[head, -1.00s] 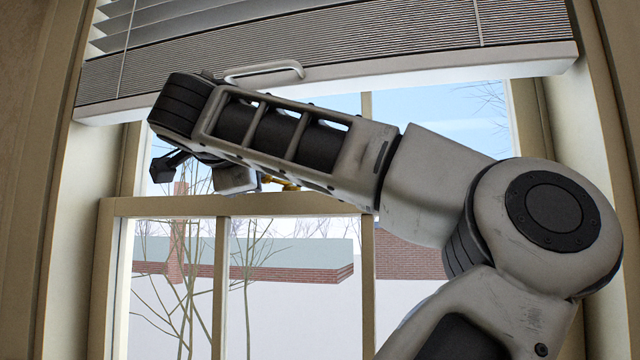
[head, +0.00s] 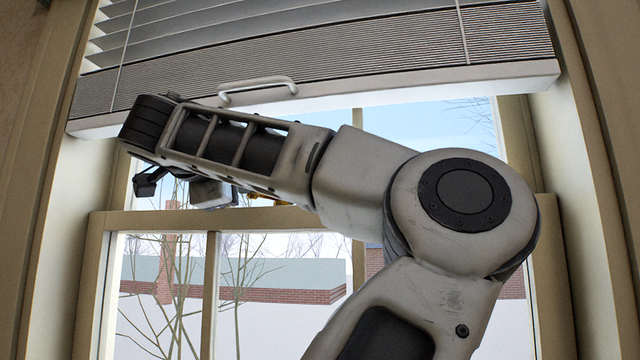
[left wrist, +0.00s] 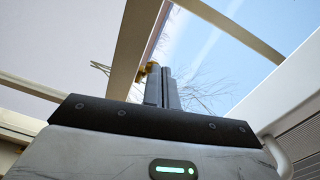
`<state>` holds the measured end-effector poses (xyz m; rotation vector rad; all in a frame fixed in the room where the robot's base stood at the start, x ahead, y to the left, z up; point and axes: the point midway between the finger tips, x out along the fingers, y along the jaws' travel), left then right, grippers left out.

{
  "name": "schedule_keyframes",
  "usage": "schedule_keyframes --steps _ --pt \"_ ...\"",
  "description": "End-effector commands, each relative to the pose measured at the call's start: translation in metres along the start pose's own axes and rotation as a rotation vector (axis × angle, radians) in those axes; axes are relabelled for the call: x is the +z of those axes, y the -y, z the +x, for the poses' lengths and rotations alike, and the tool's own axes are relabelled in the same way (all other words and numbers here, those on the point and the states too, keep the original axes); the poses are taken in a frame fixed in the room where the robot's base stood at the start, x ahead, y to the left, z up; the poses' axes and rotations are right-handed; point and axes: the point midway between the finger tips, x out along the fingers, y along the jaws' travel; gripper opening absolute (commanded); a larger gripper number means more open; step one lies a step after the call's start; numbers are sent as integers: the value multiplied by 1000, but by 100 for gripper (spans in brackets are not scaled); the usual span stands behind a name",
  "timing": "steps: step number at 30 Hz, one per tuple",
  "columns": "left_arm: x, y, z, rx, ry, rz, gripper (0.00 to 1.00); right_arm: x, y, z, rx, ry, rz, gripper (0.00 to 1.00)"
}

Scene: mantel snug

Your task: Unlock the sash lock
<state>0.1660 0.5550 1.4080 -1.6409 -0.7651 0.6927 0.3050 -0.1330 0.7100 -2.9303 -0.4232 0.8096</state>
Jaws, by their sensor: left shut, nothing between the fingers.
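The brass sash lock (head: 268,199) sits on the window's meeting rail (head: 140,220); my arm covers most of it in the head view. In the left wrist view a bit of brass (left wrist: 150,70) shows just left of the fingertips of my left gripper (left wrist: 162,74). Its two grey fingers are together with nothing held. Whether they touch the lock I cannot tell. In the head view the fingers are hidden behind my own arm. The lock lever's position is not clear. My right gripper is in neither view.
A pleated blind (head: 330,60) with a white handle (head: 258,88) on its bottom rail hangs close above my arm. Wooden window frame sides (head: 575,200) stand left and right. Below the rail are glass panes with muntins (head: 209,290).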

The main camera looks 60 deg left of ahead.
Motion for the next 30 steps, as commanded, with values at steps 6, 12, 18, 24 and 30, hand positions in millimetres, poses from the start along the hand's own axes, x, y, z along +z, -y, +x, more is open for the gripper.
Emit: schedule_keyframes --steps 6,12,18,24,30 --pt "-4 -1 -3 4 -3 3 0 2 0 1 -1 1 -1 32" --pt "-21 4 -35 -5 2 4 0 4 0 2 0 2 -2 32" --pt "12 10 -71 -8 6 -7 0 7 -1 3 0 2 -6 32" --pt "36 16 -97 -6 5 -3 0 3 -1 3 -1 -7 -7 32" --pt "47 18 -109 -4 6 -1 0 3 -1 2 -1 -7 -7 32"
